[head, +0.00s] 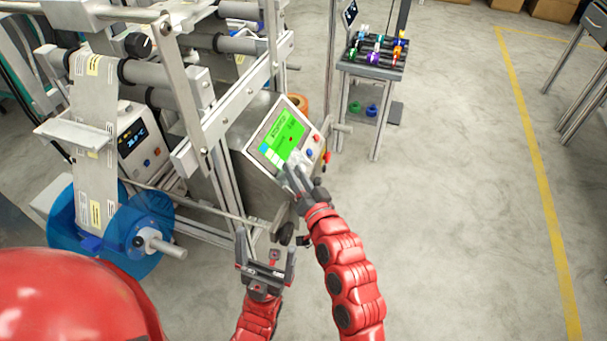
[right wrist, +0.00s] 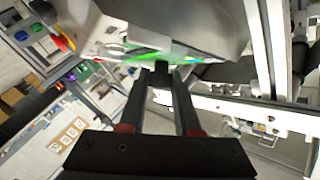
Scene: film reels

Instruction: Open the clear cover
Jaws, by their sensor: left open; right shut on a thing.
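A small pale, see-through piece, which looks like the clear cover (head: 300,157), is at the lower right of the control panel's green screen (head: 281,137). My right gripper (head: 293,174) reaches up to it and is shut on it. The fingers hide much of the piece, and I cannot tell how far it is tilted. In the right wrist view the right gripper's fingers (right wrist: 164,72) end at the underside of the panel, with the green screen edge beyond them. My left gripper (head: 265,248) is open and empty, below the panel.
Red and blue buttons (head: 313,139) sit on the panel's right side. The reel machine's metal frame (head: 188,110) and a blue reel (head: 145,222) stand at the left. A small rack table (head: 372,67) stands behind. The floor (head: 450,200) at the right is clear.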

